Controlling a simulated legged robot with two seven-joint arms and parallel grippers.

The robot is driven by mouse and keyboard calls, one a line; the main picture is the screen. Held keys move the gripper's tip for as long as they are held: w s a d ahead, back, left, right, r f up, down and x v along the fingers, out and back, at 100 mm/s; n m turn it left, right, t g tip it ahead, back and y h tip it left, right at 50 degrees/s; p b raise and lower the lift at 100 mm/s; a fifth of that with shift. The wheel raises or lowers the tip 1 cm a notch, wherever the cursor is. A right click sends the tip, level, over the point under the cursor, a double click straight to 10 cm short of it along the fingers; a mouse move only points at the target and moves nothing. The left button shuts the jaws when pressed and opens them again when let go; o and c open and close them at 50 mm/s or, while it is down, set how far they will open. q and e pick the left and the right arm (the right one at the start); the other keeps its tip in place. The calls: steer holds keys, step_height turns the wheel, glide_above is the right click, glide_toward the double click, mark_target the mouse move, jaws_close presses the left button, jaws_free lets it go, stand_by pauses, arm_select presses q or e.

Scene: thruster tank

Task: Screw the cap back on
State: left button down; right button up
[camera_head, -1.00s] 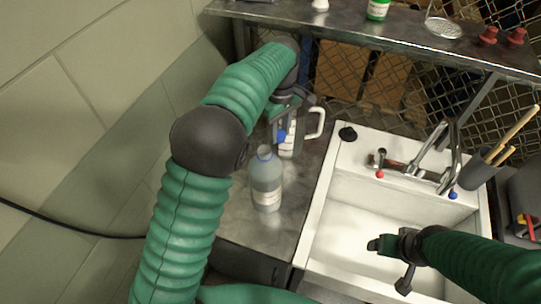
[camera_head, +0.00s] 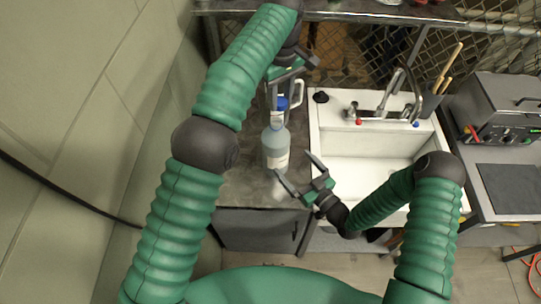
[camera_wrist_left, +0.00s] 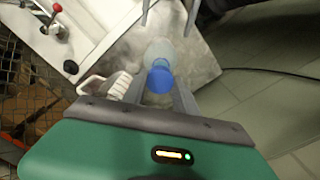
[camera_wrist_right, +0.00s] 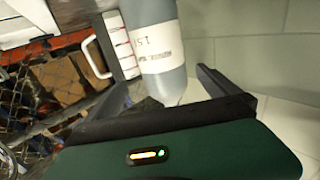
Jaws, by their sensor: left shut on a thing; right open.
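A clear bottle with a white label (camera_head: 275,147) stands upright on the metal counter left of the sink; it also shows in the right wrist view (camera_wrist_right: 155,45). My left gripper (camera_head: 281,92) is above the bottle, pointing down, shut on the blue cap (camera_head: 282,103). In the left wrist view the cap (camera_wrist_left: 160,77) lies between the fingers, in line with the bottle's top (camera_wrist_left: 160,50). I cannot tell whether the cap touches the neck. My right gripper (camera_head: 297,170) is open in front of the bottle, its fingers to either side and not touching it.
A white jug with a handle (camera_head: 296,92) stands close behind the bottle. The white sink (camera_head: 350,165) with its tap (camera_head: 385,105) is to the right. A shelf (camera_head: 350,15) and wire mesh are behind. A grey machine (camera_head: 500,105) stands at far right.

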mark_target(276, 121)
arm_select(q)
steer(key=shift+w+a+f, duration=0.2)
steer(key=shift+w+a, duration=0.1)
steer(key=shift+w, duration=0.05)
arm_select(e)
steer(key=shift+w+a+f, duration=0.2)
steer(key=shift+w+a, duration=0.05)
steer(key=shift+a, duration=0.05)
arm_select(q)
steer(key=shift+w+a, duration=0.1)
steer(key=shift+a, duration=0.15)
arm_select(e)
steer(key=shift+w+a, duration=0.3)
steer(key=shift+a, duration=0.1)
arm_select(q)
steer(key=shift+d, duration=0.15)
steer(key=shift+r, duration=0.1)
steer(key=shift+s, duration=0.2)
arm_select(e)
steer(key=x, duration=1.1)
arm_select(q)
steer(key=shift+w, duration=0.1)
arm_select(e)
steer(key=c, duration=2)
arm_select(q)
steer(key=shift+f, duration=2.45)
arm_select(e)
steer(key=shift+o, duration=0.2)
